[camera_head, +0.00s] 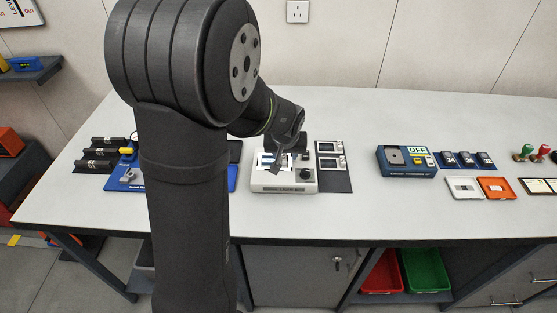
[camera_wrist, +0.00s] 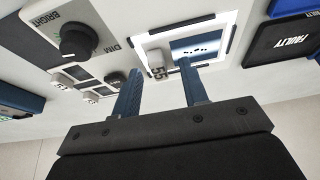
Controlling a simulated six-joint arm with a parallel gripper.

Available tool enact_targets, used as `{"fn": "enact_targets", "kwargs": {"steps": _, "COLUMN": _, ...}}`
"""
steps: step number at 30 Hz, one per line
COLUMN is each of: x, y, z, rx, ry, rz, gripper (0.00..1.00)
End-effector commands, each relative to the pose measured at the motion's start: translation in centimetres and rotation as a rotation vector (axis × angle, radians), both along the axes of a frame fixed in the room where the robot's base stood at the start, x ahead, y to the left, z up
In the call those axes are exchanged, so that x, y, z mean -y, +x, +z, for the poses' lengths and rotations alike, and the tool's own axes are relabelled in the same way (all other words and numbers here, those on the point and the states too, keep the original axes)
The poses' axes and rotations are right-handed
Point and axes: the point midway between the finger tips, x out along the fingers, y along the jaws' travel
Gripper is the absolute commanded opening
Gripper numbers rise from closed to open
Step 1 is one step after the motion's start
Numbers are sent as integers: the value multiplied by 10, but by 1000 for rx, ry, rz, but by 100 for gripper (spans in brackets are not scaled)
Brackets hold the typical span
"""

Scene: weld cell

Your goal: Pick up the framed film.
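A framed film (camera_wrist: 200,45) lies on the lit panel of a light box (camera_wrist: 120,15), with a pale tab marked 55 (camera_wrist: 157,66) at its edge. In the head view the light box (camera_head: 270,185) stands on the bench, its lit panel partly hidden by my gripper (camera_head: 290,150). My gripper is over the box. In the wrist view my gripper (camera_wrist: 160,68) has its two blue fingers apart, with the 55 tab showing between their tips. Whether a finger touches the tab cannot be told. Two more framed films (camera_head: 329,147) lie on a dark mat right of the box.
The light box's dark knob (camera_wrist: 78,40) stands up beside the panel. A tray marked FAULTY (camera_wrist: 285,42) is on the panel's other side. A blue device with an OFF sign (camera_head: 407,161) stands farther right. Clear bench lies between mat and device.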

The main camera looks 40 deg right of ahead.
Motion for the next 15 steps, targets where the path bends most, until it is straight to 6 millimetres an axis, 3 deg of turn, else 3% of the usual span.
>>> {"fn": "enact_targets", "kwargs": {"steps": 3, "x": 0, "y": 0, "z": 0, "rx": 0, "ry": 0, "rz": 0, "gripper": 36}}
{"fn": "enact_targets", "kwargs": {"steps": 9, "x": 0, "y": 0, "z": 0, "rx": 0, "ry": 0, "rz": 0, "gripper": 0}}
{"fn": "enact_targets", "kwargs": {"steps": 15, "x": 0, "y": 0, "z": 0, "rx": 0, "ry": 0, "rz": 0, "gripper": 0}}
